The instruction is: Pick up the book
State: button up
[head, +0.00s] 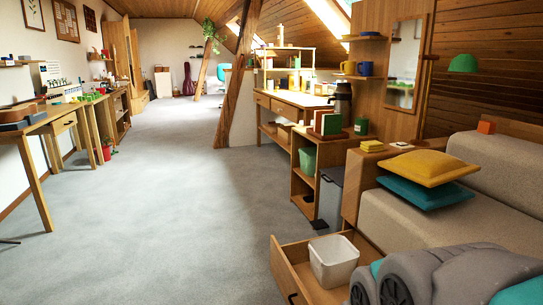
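Several upright things that look like books, red-brown and green (328,123), stand together on top of a low wooden shelf unit (304,178) right of the middle. They are small in the picture, and I cannot tell which one is the book of the task. A flat yellow block (372,146), perhaps a small book or stack, lies on the wooden ledge to their right. My gripper is not in view, so its state does not show.
An open drawer (283,270) with a white bin (333,260) juts into the floor at front. A grey bin (329,195) stands beside the shelf. The sofa (500,165) carries yellow (428,167) and teal cushions (425,193). Carpet (170,210) is clear; a timber post (238,80) rises beyond.

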aim_at(331, 124)
jog(key=i+j+u, duration=0.4)
jog(key=i, duration=0.4)
jog(key=i+u, duration=0.45)
jog(key=i, duration=0.3)
